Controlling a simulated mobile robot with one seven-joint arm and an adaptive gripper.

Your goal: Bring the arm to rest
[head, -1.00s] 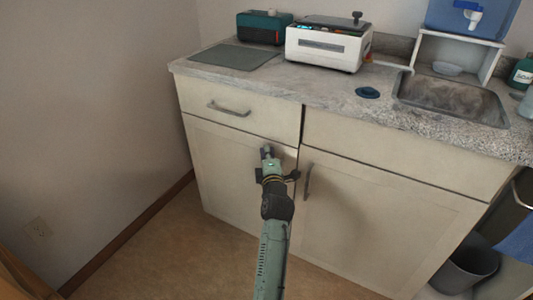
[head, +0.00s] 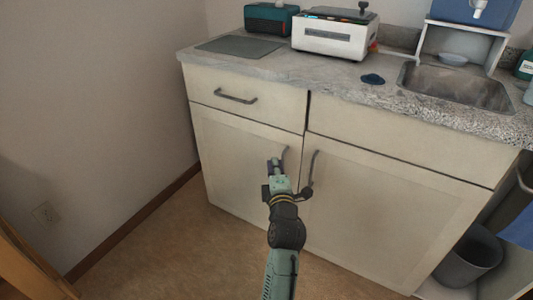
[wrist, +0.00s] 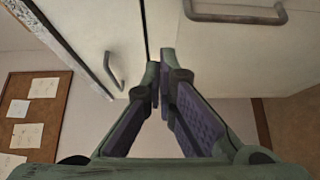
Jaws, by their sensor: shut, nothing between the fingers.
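My gripper (head: 274,163) is in front of the cream cabinet's lower doors, at the end of my green arm. In the wrist view its two fingers (wrist: 160,85) meet at the tips, with nothing between them. The left door handle (head: 285,155) is just right of the fingertips in the head view. The right door handle (head: 314,170) stands a little farther right. From the pictures I cannot tell how far the fingertips are from the door.
The drawer (head: 245,97) above and both doors look closed. A granite counter (head: 340,85) holds a white machine (head: 330,35), a dark mat (head: 240,46) and a sink (head: 455,88). A grey bin (head: 470,265) stands at the lower right. Bare floor (head: 170,250) lies to the left.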

